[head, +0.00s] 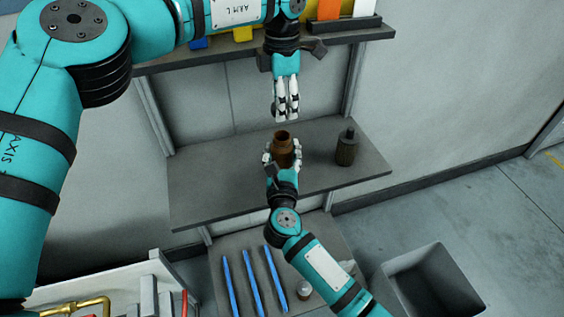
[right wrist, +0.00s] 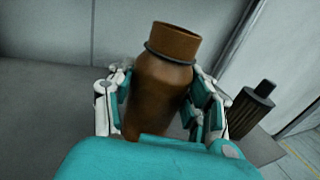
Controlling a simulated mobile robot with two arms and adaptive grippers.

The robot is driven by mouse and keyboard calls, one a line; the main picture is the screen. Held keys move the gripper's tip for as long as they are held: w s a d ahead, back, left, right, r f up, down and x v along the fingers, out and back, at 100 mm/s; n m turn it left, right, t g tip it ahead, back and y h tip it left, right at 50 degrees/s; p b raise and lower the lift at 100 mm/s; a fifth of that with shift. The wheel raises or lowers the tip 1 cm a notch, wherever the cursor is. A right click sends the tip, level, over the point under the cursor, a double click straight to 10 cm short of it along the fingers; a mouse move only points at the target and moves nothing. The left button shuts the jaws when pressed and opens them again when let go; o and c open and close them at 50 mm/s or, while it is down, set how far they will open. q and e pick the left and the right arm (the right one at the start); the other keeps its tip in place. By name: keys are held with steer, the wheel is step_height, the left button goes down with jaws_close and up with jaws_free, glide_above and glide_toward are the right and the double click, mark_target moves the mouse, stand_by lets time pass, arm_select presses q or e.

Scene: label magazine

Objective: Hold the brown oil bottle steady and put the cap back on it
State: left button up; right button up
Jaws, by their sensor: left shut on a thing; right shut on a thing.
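The brown oil bottle (head: 282,148) is at the middle of the grey shelf, its mouth open and uncapped. My right gripper (head: 282,160) is shut around its body from the front. The right wrist view shows the bottle (right wrist: 162,90) between both fingers, with its neck and dark collar above them. I cannot tell whether its base touches the shelf. My left gripper (head: 287,112) points down above and slightly behind the bottle, apart from it. It is shut on a small dark thing, probably the cap (head: 275,112), mostly hidden by the fingers.
A dark ribbed bottle (head: 345,150) stands to the right on the grey shelf (head: 215,190). An upper shelf (head: 345,37) holds coloured items. Below are several blue rods (head: 250,280), a small jar (head: 304,290) and an open grey bin (head: 432,285). The shelf's left part is clear.

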mark_target(282, 136)
arm_select(q)
steer(key=shift+f, duration=2.5)
steer(key=shift+f, duration=0.85)
steer(key=shift+f, duration=0.6)
